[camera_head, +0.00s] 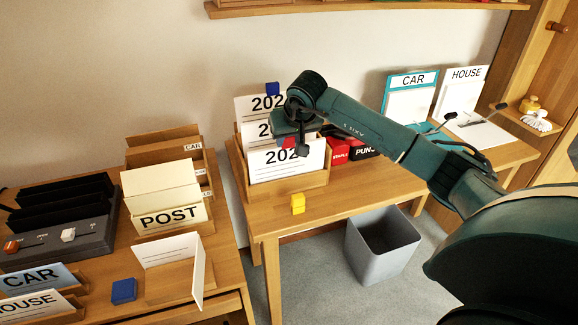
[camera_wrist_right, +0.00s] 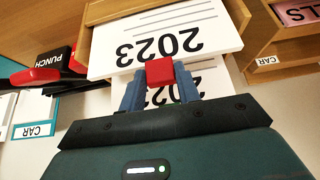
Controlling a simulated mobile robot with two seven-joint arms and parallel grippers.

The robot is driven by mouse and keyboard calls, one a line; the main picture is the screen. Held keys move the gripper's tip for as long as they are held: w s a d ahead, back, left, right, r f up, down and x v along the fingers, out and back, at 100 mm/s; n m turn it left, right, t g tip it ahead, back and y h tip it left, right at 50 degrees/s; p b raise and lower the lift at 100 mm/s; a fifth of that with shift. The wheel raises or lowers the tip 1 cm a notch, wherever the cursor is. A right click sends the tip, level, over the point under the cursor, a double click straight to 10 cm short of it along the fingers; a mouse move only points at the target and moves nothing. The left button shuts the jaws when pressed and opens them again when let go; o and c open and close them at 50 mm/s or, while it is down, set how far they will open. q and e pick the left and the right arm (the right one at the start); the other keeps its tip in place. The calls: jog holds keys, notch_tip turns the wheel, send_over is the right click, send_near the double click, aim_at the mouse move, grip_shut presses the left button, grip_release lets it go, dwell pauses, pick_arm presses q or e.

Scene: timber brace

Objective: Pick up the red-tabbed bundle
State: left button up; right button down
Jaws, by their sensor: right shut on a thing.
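The red tab (camera_wrist_right: 160,72) sits on the top edge of a white bundle marked 2023 (camera_wrist_right: 180,42). My right gripper (camera_wrist_right: 160,85) is shut on the red tab, with its two blue-grey fingers on either side of it. In the head view the right gripper (camera_head: 292,138) is above the front bundle (camera_head: 285,162) in a wooden holder (camera_head: 308,190). This bundle's lower part stands inside the holder, and its last digit is partly cut off from sight. Two more bundles stand behind it, the rear one with a blue tab (camera_head: 272,89). My left gripper is not in view.
A yellow block (camera_head: 298,203) lies in front. A grey bin (camera_head: 382,245) stands below. The left desk holds a POST rack (camera_head: 170,218) and a blue block (camera_head: 123,290).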

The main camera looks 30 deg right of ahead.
jog(key=shift+r, duration=0.15)
jog(key=shift+r+p, duration=1.1)
jog(key=shift+r, duration=0.3)
notch_tip(320, 180, up, 8)
jog(key=p, duration=0.5)
jog(key=shift+p, duration=0.4)
dwell(0.4)
